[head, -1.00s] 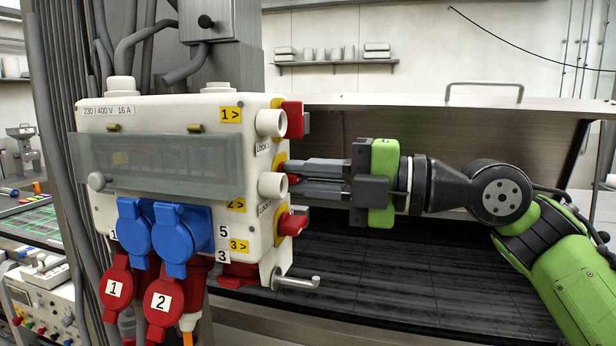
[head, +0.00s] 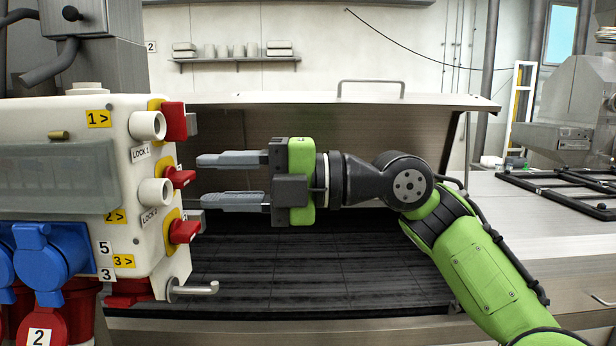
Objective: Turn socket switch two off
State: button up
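The socket box (head: 60,190) stands at the left, partly cut off by the picture edge. Three red rotary switches sit on its right side, one above another. Whether that is on or off I cannot tell. Switch one (head: 174,120) is above it and switch three (head: 184,231) below. My gripper (head: 200,181) is open and empty just right of switch two, its two grey fingers apart, one higher than the other. A small gap seems to separate them from the handle.
White round lock fittings (head: 155,192) stick out beside the switches, and a metal peg (head: 197,289) juts from the box's lower corner. Blue (head: 45,262) and red sockets hang at the front. A steel hood with a handle (head: 370,82) stands behind my arm.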

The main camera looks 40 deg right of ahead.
jog(key=p+v, duration=0.2)
jog(key=v, duration=1)
jog(key=shift+s+d, duration=0.1)
jog(key=shift+d, duration=0.05)
jog(key=s+a+f+m+g+h, duration=0.1)
jog(key=s+a+f+m+h, duration=0.2)
jog(key=a+f+m, duration=0.3)
jog(key=s+a+f+m+h, duration=0.3)
jog(key=a+m, duration=0.4)
jog(key=m, duration=0.1)
notch_tip(320, 180, down, 23)
jog(key=s+m+g+h, duration=0.1)
jog(key=m+g+h, duration=0.3)
jog(key=m+h, duration=0.4)
jog(key=m, duration=0.7)
jog(key=shift+s+d+h, duration=0.3)
jog(key=shift+s, duration=0.1)
